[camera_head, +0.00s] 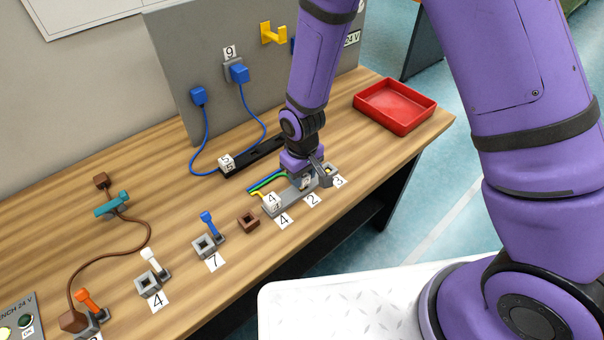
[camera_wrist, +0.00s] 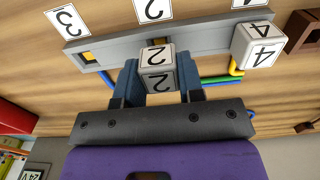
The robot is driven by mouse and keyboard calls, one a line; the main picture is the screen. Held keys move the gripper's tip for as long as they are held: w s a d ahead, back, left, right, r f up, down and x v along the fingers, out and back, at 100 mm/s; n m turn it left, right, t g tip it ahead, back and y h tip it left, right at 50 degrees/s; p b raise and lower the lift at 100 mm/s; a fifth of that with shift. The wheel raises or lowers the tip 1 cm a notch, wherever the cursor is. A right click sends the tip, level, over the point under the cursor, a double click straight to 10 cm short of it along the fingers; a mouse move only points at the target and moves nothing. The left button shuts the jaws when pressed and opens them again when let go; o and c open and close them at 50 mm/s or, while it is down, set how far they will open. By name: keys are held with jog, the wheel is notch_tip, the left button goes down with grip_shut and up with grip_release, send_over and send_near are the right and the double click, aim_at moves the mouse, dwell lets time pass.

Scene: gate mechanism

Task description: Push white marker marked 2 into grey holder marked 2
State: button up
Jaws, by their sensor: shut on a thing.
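The white marker marked 2 (camera_wrist: 157,67) is a small block between the two blue-grey fingers of my gripper (camera_wrist: 158,76). The fingers are shut on its sides. The grey holder (camera_wrist: 205,42) is a long bar with printed labels beside it; the label 2 (camera_wrist: 153,9) lines up with the held marker. The marker overlaps the holder's edge in the wrist view; I cannot tell how deep it sits. In the head view my gripper (camera_head: 306,178) is low over the holder (camera_head: 296,197) near label 2 (camera_head: 312,199) and mostly hides the marker.
A white marker marked 4 (camera_wrist: 257,45) is at the holder's label-4 end. Yellow, green and blue wires (camera_head: 266,182) run behind the holder. A black strip (camera_head: 250,157) with a white block (camera_head: 226,162) lies behind. A red tray (camera_head: 395,107) stands at the right.

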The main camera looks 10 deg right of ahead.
jog(key=shift+f, duration=1)
dwell(1.1)
jog(key=o, duration=1)
jog(key=shift+o, duration=0.2)
